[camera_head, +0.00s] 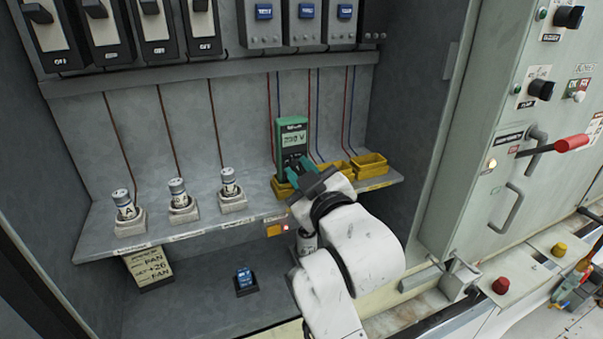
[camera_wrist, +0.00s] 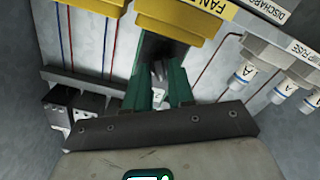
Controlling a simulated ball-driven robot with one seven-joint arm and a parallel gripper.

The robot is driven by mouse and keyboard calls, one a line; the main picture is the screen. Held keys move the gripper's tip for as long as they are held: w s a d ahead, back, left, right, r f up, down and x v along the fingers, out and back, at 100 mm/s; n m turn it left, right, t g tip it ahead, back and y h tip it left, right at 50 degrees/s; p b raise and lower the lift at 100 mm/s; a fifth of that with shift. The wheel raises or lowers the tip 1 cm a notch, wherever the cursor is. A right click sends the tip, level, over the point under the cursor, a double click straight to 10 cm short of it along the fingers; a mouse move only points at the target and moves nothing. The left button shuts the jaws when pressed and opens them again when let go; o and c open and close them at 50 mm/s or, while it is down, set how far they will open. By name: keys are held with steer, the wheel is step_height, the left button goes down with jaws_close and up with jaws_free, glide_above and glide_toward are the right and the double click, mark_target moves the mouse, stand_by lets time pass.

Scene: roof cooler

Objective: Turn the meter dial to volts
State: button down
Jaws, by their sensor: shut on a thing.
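My gripper (camera_head: 303,170) is in front of and just below the meter, over the left yellow bin.
Yellow bins (camera_head: 370,164) stand on the shelf right of the meter. Three labelled fuses (camera_head: 178,194) stand in sockets to the left. Wires run down the back wall behind the meter. Breakers (camera_head: 153,25) line the top. A red-handled lever (camera_head: 571,143) sticks out at right.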

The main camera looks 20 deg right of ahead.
steer(key=shift+m, duration=1.1)
steer(key=c, duration=1.3)
jaws_free()
steer(key=shift+o, duration=0.2)
steer(key=s+b, duration=0.2)
steer(key=s, duration=0.8)
steer(key=shift+s, duration=0.4)
